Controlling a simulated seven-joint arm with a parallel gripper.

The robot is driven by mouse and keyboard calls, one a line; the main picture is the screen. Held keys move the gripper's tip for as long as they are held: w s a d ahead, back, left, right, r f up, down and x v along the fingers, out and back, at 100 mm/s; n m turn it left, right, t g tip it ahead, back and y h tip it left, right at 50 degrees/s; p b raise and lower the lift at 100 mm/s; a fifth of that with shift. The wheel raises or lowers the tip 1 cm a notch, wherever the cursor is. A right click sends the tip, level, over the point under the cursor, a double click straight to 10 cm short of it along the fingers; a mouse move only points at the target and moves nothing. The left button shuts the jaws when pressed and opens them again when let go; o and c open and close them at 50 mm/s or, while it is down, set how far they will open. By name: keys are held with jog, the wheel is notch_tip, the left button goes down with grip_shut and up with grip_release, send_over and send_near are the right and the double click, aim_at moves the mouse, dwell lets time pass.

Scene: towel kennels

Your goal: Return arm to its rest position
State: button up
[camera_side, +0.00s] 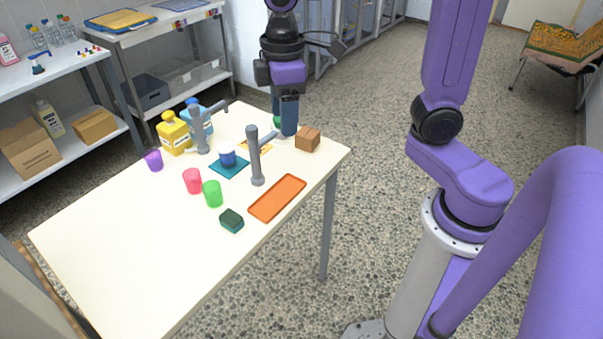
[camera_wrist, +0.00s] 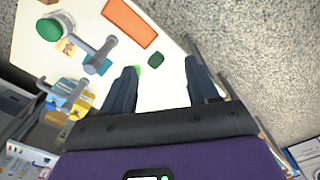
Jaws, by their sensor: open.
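My gripper (camera_side: 284,112) hangs over the far right part of the cream table (camera_side: 110,255), pointing down. A green item (camera_side: 277,121) is mostly hidden behind the fingers in the side view. A round green-topped item (camera_wrist: 48,29) shows at the upper left of the wrist view. I cannot tell the exact height of the fingertips above the table.
A brown box (camera_side: 307,139) stands right of my gripper. Grey posts with arms (camera_side: 256,165) (camera_side: 202,135) rise from the table. An orange tray (camera_side: 277,198), a dark sponge (camera_side: 231,221), cups (camera_side: 193,181) and yellow (camera_side: 174,134) and blue bottles stand around. The table's near left is clear.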

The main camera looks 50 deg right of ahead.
jog(key=s+d+f+n, duration=0.1)
jog(key=s+d+f, duration=0.1)
jog(key=s, duration=0.7)
jog(key=s+d+f, duration=0.2)
jog(key=s+f, duration=0.1)
jog(key=s, duration=0.6)
jog(key=shift+d+f+n, duration=0.2)
jog(key=shift+d+n, duration=0.2)
